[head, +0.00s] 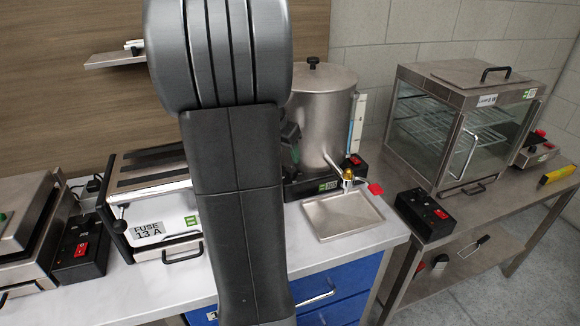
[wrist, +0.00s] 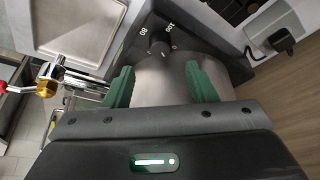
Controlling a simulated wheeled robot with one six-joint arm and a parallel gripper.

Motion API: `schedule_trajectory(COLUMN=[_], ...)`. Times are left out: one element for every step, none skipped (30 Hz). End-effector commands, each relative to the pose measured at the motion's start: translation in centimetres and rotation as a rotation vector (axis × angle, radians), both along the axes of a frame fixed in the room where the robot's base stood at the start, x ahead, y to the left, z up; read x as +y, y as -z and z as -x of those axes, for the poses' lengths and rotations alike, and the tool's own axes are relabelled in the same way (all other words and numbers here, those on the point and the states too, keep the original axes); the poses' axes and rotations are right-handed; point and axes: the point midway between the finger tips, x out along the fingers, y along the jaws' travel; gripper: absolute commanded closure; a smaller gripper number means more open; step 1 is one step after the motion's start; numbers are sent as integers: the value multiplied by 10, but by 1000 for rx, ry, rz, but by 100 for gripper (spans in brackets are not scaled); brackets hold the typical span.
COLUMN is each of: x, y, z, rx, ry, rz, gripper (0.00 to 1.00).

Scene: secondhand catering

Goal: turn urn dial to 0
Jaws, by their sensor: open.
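The steel urn (head: 325,110) stands on the counter, partly hidden behind my arm in the head view. In the wrist view its black dial (wrist: 161,43) sits on the dark base, with the marks 80 and 100 beside it. My gripper (wrist: 159,68) is open, its two green fingers apart on either side of the dial's line. The fingertips look short of the dial, and nothing is between them. In the head view only a little of my gripper (head: 292,145) shows beside the urn. The dial is hidden there, and I cannot read its setting.
The urn's tap (head: 346,175) with its red lever stands over a steel drip tray (head: 342,214). A toaster (head: 160,220) labelled FUSE 13 A is at left. A glass cabinet (head: 460,130) and a black switch box (head: 426,213) stand on the right table.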

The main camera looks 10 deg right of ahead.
Motion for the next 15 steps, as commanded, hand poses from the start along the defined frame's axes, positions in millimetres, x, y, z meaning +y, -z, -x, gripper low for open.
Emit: schedule_trajectory(x=[-3, -5, -7, -8, -10, -12, -13, -14, -15, -16, -17, -17, -18, -18, -19], y=[11, 17, 25, 31, 35, 42, 46, 50, 55, 58, 61, 64, 66, 68, 70], z=[-3, -5, -7, -9, -10, -13, -14, -15, -17, -18, -19, -20, -20, -21, -22], rx=[5, 5, 6, 5, 5, 4, 5, 3, 3, 3, 2, 2, 2, 2, 1], ry=[2, 2, 1, 0, 1, 0, 0, -1, 0, 0, -1, -1, 0, 0, 0], rz=[1, 0, 0, 0, -1, 0, 0, -1, 0, 0, 0, 0, -1, -1, -1], gripper=[49, 49, 49, 49, 49, 49, 49, 49, 49, 49, 49, 49, 49, 49, 49])
